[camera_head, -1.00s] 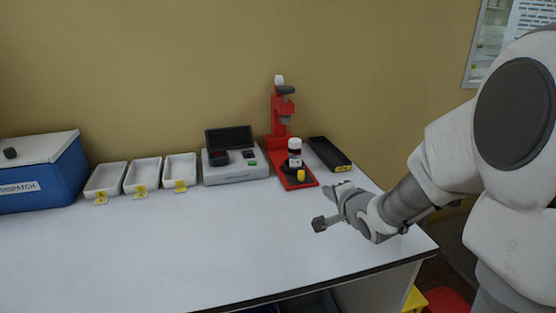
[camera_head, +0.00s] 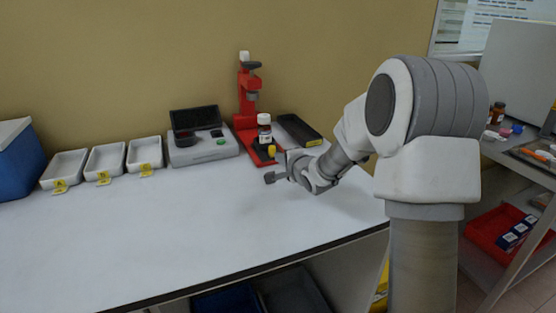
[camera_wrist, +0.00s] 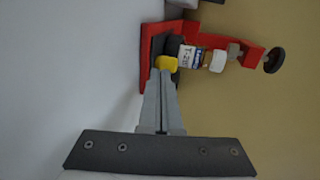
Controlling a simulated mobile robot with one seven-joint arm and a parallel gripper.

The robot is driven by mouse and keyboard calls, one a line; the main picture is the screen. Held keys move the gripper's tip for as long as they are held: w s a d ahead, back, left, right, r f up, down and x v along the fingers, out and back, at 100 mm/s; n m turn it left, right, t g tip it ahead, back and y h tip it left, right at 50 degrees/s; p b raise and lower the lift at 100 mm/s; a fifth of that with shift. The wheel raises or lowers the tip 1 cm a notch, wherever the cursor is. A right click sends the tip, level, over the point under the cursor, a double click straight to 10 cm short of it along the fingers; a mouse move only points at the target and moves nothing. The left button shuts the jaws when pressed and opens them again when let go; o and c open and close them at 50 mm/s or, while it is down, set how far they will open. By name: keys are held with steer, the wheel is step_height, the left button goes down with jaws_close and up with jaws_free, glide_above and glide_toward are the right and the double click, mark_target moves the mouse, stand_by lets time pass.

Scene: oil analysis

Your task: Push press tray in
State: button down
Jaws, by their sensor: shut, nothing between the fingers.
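The red press (camera_head: 246,100) stands at the back of the white bench; in the wrist view its red frame (camera_wrist: 249,50) lies sideways. Its dark tray (camera_wrist: 156,47) sits low in the red base, with a yellow knob (camera_head: 271,150) at the front. The knob also shows in the wrist view (camera_wrist: 166,62). A labelled bottle with a white cap (camera_head: 264,130) stands upright on the tray. My gripper (camera_head: 279,158) is shut and empty. Its fingertips (camera_wrist: 164,76) are right at the knob; I cannot tell whether they touch it.
A grey instrument (camera_head: 203,150) with a dark screen stands left of the press, then several white trays (camera_head: 145,153). A black tray (camera_head: 300,130) lies right of the press. The bench front (camera_head: 200,230) is clear. A shelf (camera_head: 490,150) stands at far right.

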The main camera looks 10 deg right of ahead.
mark_target(267, 139)
steer(key=shift+w+a, duration=0.2)
steer(key=shift+w, duration=0.75)
steer(key=shift+w, duration=0.4)
steer(key=w+p, duration=0.1)
steer(key=w, duration=0.2)
steer(key=w+a+p, duration=0.1)
steer(key=w, duration=0.2)
steer(key=w+a+p, duration=0.1)
steer(key=w, duration=0.3)
steer(key=shift+w+a, duration=0.1)
steer(key=shift+w+r, duration=0.15)
steer(key=shift+r, duration=0.1)
